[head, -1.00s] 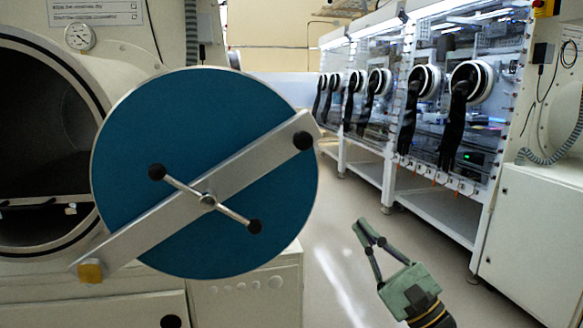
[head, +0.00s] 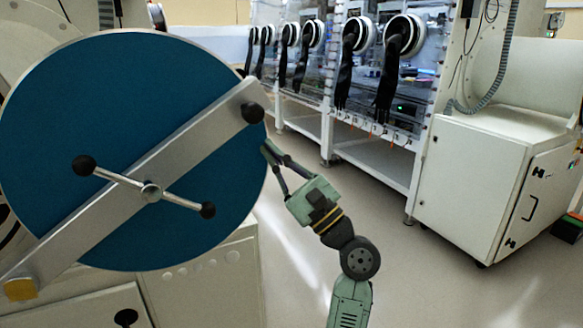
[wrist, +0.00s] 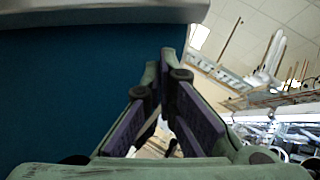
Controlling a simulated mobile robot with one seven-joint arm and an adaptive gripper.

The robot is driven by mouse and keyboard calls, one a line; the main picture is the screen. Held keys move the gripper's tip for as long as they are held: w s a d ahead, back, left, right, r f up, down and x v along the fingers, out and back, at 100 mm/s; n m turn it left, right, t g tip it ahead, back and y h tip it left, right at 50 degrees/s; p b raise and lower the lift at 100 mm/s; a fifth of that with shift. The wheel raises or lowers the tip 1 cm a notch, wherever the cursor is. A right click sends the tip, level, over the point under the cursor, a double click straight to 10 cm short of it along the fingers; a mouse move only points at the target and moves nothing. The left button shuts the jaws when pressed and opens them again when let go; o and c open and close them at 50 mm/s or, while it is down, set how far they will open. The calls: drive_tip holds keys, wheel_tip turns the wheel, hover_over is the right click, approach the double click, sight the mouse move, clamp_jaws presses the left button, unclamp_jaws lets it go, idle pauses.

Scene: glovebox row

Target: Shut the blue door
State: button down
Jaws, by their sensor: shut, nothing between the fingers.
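The round blue door (head: 130,105) fills the left of the head view and stands open in front of its port. A silver bar (head: 190,150) crosses it diagonally, with a black knob (head: 252,112) at the upper right end and a two-knobbed handle (head: 151,192) at the middle. My gripper (head: 268,148) is shut and empty, its fingertips at or very near the door's right edge, just below the bar's end knob. In the wrist view the blue door (wrist: 75,90) is close on the left of my gripper (wrist: 165,58). I cannot tell whether they touch.
A row of glovebox cabinets (head: 340,80) with hanging black gloves stands at the back. A white cabinet (head: 470,180) stands at the right. The pale floor (head: 400,270) between is clear.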

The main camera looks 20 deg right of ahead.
sight(262, 139)
drive_tip(key=shift+a+r+p, duration=0.35)
drive_tip(key=shift+a+r, duration=0.15)
drive_tip(key=shift+r, duration=0.35)
drive_tip(key=shift+a+r+p, duration=0.3)
drive_tip(key=shift+a+r, duration=0.2)
drive_tip(key=shift+r, duration=0.3)
